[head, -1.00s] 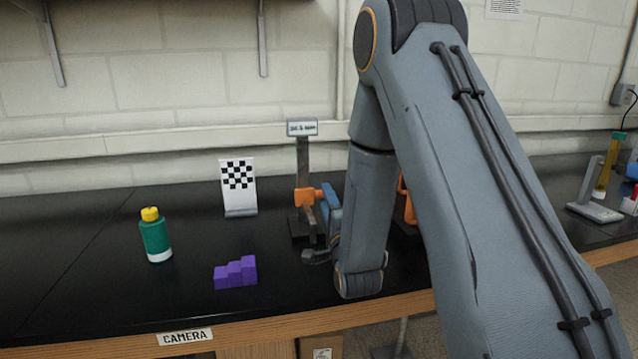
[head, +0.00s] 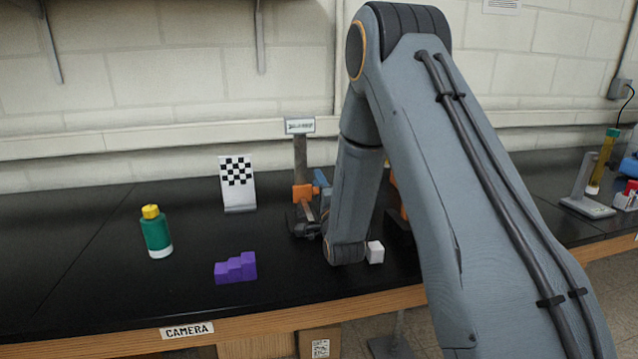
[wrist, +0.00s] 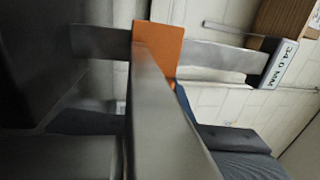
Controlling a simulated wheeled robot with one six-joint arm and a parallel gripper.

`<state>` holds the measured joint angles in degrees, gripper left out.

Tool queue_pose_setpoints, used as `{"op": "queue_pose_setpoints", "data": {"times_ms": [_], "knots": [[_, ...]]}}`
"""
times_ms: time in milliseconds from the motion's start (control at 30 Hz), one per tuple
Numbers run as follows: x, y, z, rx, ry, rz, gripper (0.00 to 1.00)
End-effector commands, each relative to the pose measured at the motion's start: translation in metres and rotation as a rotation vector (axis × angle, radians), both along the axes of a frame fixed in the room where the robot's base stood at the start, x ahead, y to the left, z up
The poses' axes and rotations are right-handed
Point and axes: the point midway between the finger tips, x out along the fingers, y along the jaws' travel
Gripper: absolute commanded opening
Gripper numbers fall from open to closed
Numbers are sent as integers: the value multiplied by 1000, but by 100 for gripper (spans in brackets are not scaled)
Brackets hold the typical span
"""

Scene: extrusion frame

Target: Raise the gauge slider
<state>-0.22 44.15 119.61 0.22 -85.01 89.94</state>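The gauge is a dark upright post (head: 300,155) with a small sign (head: 300,126) on top. Its orange slider (head: 302,193) sits low on the post. In the wrist view the slider (wrist: 158,48) is close up, with a grey bar reaching from it toward the camera, and the sign (wrist: 279,65) reads 34.0 MM.
A checkered board (head: 237,183), a green bottle with a yellow cap (head: 156,232) and a purple stepped block (head: 236,268) stand left of the gauge. A white cube (head: 376,252) lies right of my wrist. The black bench (head: 80,260) is clear at far left.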

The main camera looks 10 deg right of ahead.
Motion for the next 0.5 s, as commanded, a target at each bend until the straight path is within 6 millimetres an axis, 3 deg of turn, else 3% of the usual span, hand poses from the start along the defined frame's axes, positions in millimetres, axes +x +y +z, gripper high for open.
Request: {"op": "queue_pose_setpoints", "data": {"times_ms": [100, 300, 367, 500], "knots": [[0, 0, 0, 0, 0, 0, 0], [0, 0, 3, 0, -1, 0, 0], [0, 0, 10, 0, -2, 0, 0], [-1, 0, 46, 0, -5, 0, 0]]}}
